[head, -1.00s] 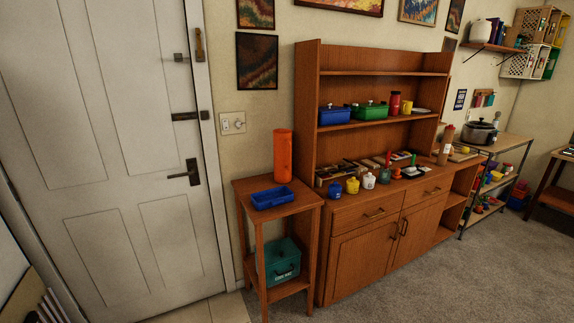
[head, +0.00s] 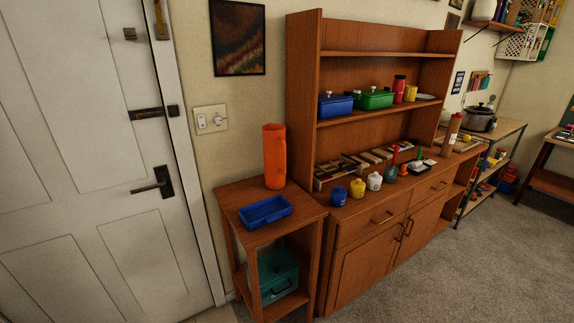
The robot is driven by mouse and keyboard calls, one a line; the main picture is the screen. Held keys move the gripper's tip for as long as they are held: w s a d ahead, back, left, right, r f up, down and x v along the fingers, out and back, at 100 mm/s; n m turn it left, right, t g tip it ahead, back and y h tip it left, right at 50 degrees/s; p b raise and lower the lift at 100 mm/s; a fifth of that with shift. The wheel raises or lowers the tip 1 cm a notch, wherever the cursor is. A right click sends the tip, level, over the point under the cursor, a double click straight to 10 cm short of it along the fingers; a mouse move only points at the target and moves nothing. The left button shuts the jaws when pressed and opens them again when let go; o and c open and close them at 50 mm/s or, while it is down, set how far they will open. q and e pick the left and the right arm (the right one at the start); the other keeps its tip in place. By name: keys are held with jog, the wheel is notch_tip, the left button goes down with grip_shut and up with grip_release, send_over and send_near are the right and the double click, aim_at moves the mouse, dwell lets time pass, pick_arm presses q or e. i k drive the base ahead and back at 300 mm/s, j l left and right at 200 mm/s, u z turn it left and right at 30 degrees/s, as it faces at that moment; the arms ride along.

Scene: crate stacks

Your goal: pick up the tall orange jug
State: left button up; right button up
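The tall orange jug (head: 274,157) stands upright at the back of a small wooden side table (head: 229,195), close to the wall and the left side of the hutch. A blue open tray (head: 265,212) lies in front of it on the same tabletop, apart from the jug. Neither of my grippers shows in the head view.
A wooden hutch (head: 330,222) stands right of the side table, with small jars and a set of blocks on its counter. A teal box (head: 278,274) sits on the side table's lower shelf. A door (head: 85,150) is at left. Carpet (head: 455,275) is clear at lower right.

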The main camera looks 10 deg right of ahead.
aim_at(274, 135)
jog(key=i+j+z, duration=0.1)
jog(key=i+z, duration=0.2)
jog(key=i, duration=0.2)
jog(key=i+j+z, duration=0.25)
jog(key=i, duration=0.25)
